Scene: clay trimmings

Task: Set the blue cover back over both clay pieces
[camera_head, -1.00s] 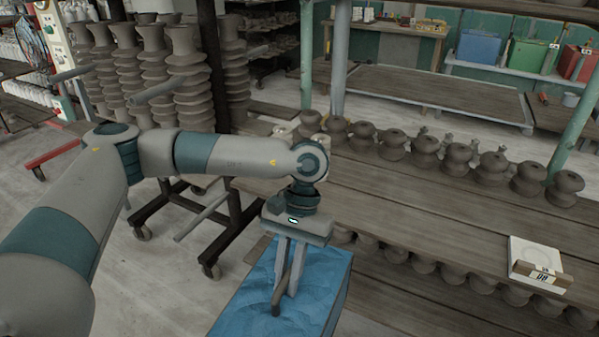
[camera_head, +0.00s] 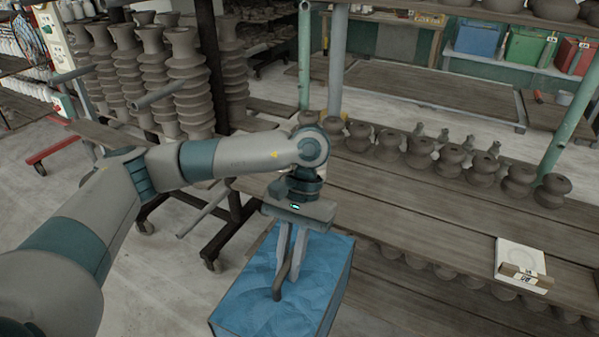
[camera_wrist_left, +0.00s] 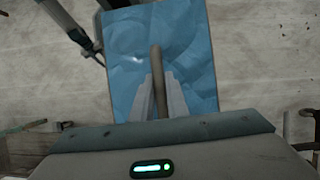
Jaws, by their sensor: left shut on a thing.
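The blue cover (camera_head: 310,290) is box-shaped with a crumpled-looking top and a dark lower edge. It shows low in the middle of the head view, left of the wooden shelf, and its top fills the middle of the left wrist view (camera_wrist_left: 190,60). A brown bar-like handle (camera_head: 279,284) runs over its top. My left gripper (camera_head: 285,284) points down and is shut on this handle, which also shows between the fingers in the wrist view (camera_wrist_left: 156,70). I cannot make out which clay pieces are the two meant. My right gripper is not in view.
A plank shelf (camera_head: 400,205) on the right bears a row of clay pieces (camera_head: 420,152), with more beneath. A dark wheeled cart (camera_head: 222,235) stands behind the cover. Stacked ribbed clay columns (camera_head: 190,80) stand farther back.

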